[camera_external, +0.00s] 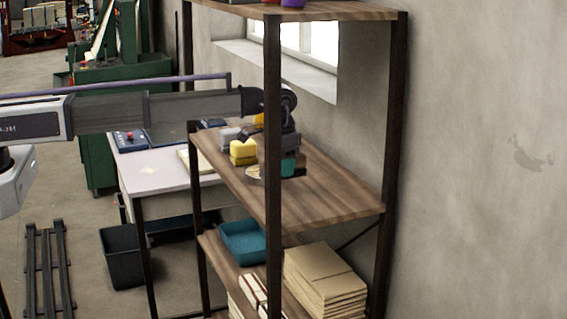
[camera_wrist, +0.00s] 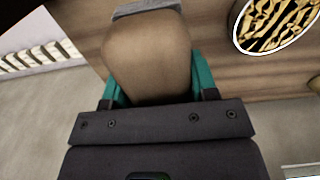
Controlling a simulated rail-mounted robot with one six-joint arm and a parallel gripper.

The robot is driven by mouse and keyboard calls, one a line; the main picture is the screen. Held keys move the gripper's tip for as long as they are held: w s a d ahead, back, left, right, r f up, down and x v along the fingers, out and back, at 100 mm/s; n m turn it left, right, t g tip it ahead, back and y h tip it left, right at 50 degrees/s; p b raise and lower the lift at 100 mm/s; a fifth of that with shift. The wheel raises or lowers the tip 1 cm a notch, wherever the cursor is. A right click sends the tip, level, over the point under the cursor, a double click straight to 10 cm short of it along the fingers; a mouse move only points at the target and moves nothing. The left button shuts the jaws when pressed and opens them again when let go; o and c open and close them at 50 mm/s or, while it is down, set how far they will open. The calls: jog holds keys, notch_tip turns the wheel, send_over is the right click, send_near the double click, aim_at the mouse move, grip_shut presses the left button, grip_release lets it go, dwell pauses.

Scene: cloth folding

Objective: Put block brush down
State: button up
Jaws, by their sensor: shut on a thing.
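The block brush (camera_wrist: 148,58) has a rounded brown wooden body, with a grey edge at its far end, in the wrist view. My gripper (camera_wrist: 158,85) is shut on it, one teal finger on each side. In the external view, my gripper (camera_external: 289,165) is at the middle wooden shelf board (camera_external: 335,197), partly behind the front post. The brush is hardly visible there. I cannot tell whether it touches the board.
A round dish with a yellow and black pattern (camera_wrist: 278,22) lies close by on the right in the wrist view. Dark posts (camera_external: 273,120) frame the shelf. The board's right part looks clear.

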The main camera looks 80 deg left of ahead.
notch_tip(320, 180, down, 3)
jog(key=shift+a+f+b, duration=0.1)
jog(key=shift+a+b, duration=0.05)
jog(key=shift+b, duration=0.4)
notch_tip(320, 180, down, 4)
jog(key=b, duration=0.3)
jog(key=shift+b, duration=0.35)
jog(key=shift+r, duration=0.4)
jog(key=shift+c, duration=0.3)
jog(key=shift+f, duration=0.15)
jog(key=o, duration=0.9)
notch_tip(320, 180, up, 13)
jog(key=p, duration=1.2)
jog(key=shift+f+p, duration=0.2)
jog(key=shift+p, duration=0.15)
jog(key=s+m, duration=0.2)
jog(key=s, duration=3.5)
notch_tip(320, 180, down, 15)
jog(key=b, duration=1.5)
jog(key=shift+f, duration=0.15)
